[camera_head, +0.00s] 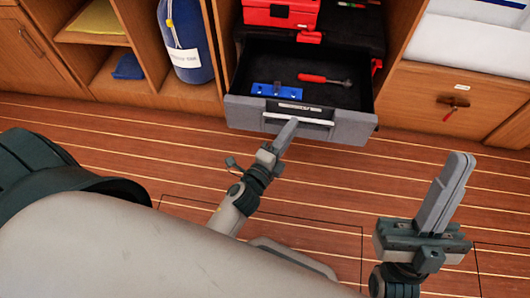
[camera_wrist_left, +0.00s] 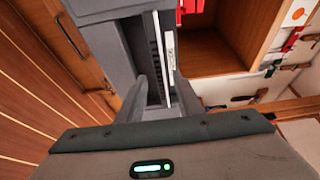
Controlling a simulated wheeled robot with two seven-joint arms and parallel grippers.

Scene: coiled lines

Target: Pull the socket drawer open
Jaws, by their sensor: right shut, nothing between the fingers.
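The socket drawer (camera_head: 350,127) stands pulled out from its cabinet, showing a black interior. A pale bar handle (camera_head: 298,118) runs across its grey front; it also shows in the left wrist view (camera_wrist_left: 162,55). My left gripper (camera_head: 287,128) is at this handle. In the left wrist view its two fingers (camera_wrist_left: 160,90) are apart, with the handle in the gap between them; whether either touches it I cannot tell. My right gripper (camera_head: 458,165) is shut and empty above the floor at the right, away from the drawer.
Inside the drawer lie a blue piece (camera_head: 276,90) and a red-handled tool (camera_head: 325,79). A red case (camera_head: 280,12) sits above it. A blue bag (camera_head: 187,40) stands in the shelf at left. A wooden drawer (camera_head: 430,95) is at right. The plank floor (camera_head: 330,185) in front is clear.

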